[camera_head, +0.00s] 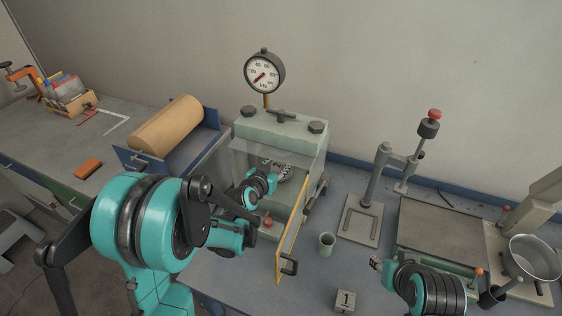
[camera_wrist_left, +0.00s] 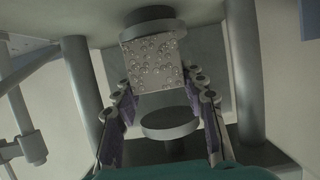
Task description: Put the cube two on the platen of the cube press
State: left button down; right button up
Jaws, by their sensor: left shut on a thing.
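Cube two (camera_head: 284,168), pale and speckled with a dark 2 on it, is inside the cube press (camera_head: 280,135). My left gripper (camera_head: 274,178) reaches in through the open front and is shut on it. In the left wrist view the cube (camera_wrist_left: 157,66) sits between the fingertips of my left gripper (camera_wrist_left: 160,82). One round platen (camera_wrist_left: 153,25) meets the cube's upper edge in the picture; whether they touch is unclear. The other round platen (camera_wrist_left: 169,123) shows apart from the cube. My right gripper (camera_head: 377,263) is at lower right, its fingers too small to read.
The press's yellow-edged door (camera_head: 291,232) stands open to the right of my left gripper. A green cup (camera_head: 327,244) and a cube marked 1 (camera_head: 345,299) stand on the bench. A stand (camera_head: 362,217) and a metal bowl (camera_head: 534,258) are further right.

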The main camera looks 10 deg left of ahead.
pick_arm(q)
jog(key=w, duration=0.2)
jog(key=w+b, duration=0.1)
jog(key=shift+w+d+f, duration=0.2)
jog(key=shift+w+d, duration=0.05)
jog(key=shift+d, duration=0.05)
jog(key=shift+s+r, duration=0.15)
jog(key=shift+r, duration=0.05)
jog(key=shift+f, duration=0.15)
jog(key=c, duration=0.9)
grip_release()
